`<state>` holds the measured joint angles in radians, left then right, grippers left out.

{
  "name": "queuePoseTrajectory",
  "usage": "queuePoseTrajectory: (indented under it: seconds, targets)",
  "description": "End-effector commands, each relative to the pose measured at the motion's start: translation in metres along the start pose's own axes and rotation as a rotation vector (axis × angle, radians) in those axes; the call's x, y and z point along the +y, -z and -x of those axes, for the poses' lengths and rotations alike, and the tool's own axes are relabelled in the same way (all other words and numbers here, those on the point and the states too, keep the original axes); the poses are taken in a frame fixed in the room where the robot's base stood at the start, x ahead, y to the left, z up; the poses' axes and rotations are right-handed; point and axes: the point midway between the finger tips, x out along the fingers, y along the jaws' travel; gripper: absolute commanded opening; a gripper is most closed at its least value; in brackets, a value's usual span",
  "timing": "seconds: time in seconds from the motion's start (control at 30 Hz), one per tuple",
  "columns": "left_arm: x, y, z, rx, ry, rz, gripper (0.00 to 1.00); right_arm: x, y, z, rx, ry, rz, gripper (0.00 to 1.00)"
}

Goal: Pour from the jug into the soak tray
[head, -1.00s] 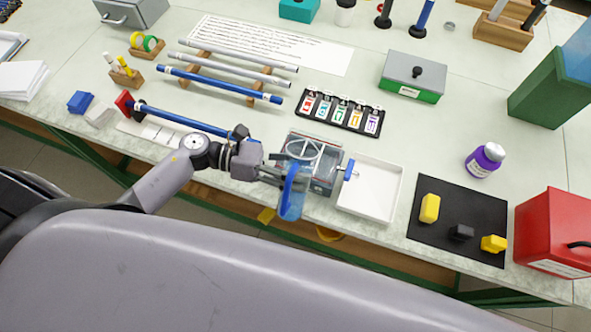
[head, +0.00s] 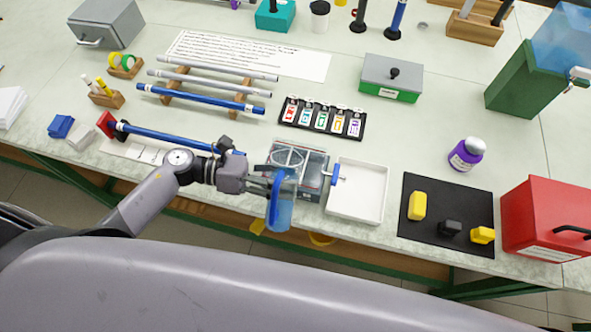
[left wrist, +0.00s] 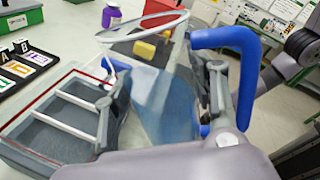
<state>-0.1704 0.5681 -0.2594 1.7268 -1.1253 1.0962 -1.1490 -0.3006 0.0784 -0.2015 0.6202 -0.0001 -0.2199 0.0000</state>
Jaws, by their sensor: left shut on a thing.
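The clear jug (head: 280,212) has a blue handle and bluish liquid in its lower part. In the left wrist view the jug (left wrist: 165,100) looks near upright, beside the soak tray (left wrist: 40,140); no stream shows. My right gripper is not seen.
A shallow white tray (head: 357,212) stands just right of the soak tray. A black mat (head: 435,190) with yellow and black pieces lies further right, before a red box (head: 545,215). A blue rod (head: 165,137) and a rack of rods stand left. Bench behind is partly clear.

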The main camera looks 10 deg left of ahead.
Motion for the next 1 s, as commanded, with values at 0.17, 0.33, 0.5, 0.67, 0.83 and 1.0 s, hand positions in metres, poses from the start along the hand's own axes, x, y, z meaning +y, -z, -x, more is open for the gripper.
queuePoseTrajectory:
  seconds: [0.17,0.33,0.5,0.67,0.83,1.0]
  targets:
    - [-0.0005,-0.0013,-0.0003,-0.002,0.002,-0.001,0.07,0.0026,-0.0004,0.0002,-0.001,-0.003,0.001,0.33]
    - [-0.0018,-0.0014,-0.0001,0.008,0.003,0.039,0.07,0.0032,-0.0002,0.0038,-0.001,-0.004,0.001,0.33]
    - [-0.0014,-0.0003,-0.0002,0.010,0.002,0.058,0.07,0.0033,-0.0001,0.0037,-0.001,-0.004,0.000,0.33]
    - [-0.0014,-0.0002,-0.0002,0.011,0.002,0.057,0.07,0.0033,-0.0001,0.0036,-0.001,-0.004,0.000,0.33]
    - [-0.0016,-0.0004,-0.0001,0.013,0.002,0.068,0.07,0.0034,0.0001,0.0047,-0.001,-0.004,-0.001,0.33]
    - [-0.0015,0.0012,0.0002,0.025,0.002,0.117,0.07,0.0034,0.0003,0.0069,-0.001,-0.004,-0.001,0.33]
